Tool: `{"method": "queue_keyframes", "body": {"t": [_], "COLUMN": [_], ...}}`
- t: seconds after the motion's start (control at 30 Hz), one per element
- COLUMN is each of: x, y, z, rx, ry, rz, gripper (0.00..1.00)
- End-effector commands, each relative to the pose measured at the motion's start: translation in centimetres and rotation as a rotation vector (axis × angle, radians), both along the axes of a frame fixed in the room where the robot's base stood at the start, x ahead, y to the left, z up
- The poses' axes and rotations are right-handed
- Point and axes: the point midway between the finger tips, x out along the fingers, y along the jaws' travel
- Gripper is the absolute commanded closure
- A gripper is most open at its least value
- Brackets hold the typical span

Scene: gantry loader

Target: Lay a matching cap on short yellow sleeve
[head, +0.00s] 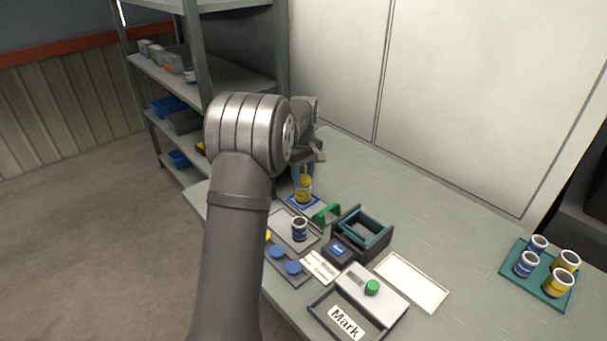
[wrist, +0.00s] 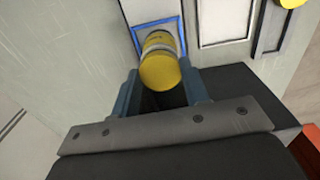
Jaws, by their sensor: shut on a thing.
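A short yellow sleeve (head: 303,197) with a pale band stands upright on a blue-edged pad (head: 318,206); its top side also shows in the wrist view (wrist: 158,38). My gripper (wrist: 160,74) is shut on a yellow cap (wrist: 160,72), which lies between its fingertips and in line with the sleeve. The cap hides much of the sleeve in the wrist view. I cannot tell whether cap and sleeve touch. In the head view my gripper is above the pad, partly hidden by my arm.
A blue sleeve (head: 299,229) stands on a grey tray. Blue caps (head: 293,267) lie nearer, with a yellow one (head: 268,236) partly hidden. A green piece (head: 327,213) and a dark teal-rimmed bin (head: 364,228) are close to the pad. A green tray (head: 517,270) holds several sleeves. The back bench is clear.

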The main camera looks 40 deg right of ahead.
Motion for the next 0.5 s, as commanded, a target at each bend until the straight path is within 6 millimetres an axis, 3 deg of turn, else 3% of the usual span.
{"method": "queue_keyframes", "body": {"t": [0.17,0.2,0.3,0.5], "x": [0.0,0.0,0.0,0.0], "y": [0.0,0.0,0.0,0.0], "z": [-0.01,-0.01,0.0,0.0], "rx": [0.0,0.0,0.0,0.0], "ry": [0.0,0.0,0.0,0.0], "rz": [0.0,0.0,0.0,0.0], "gripper": [0.8,0.51,0.33,0.33]}}
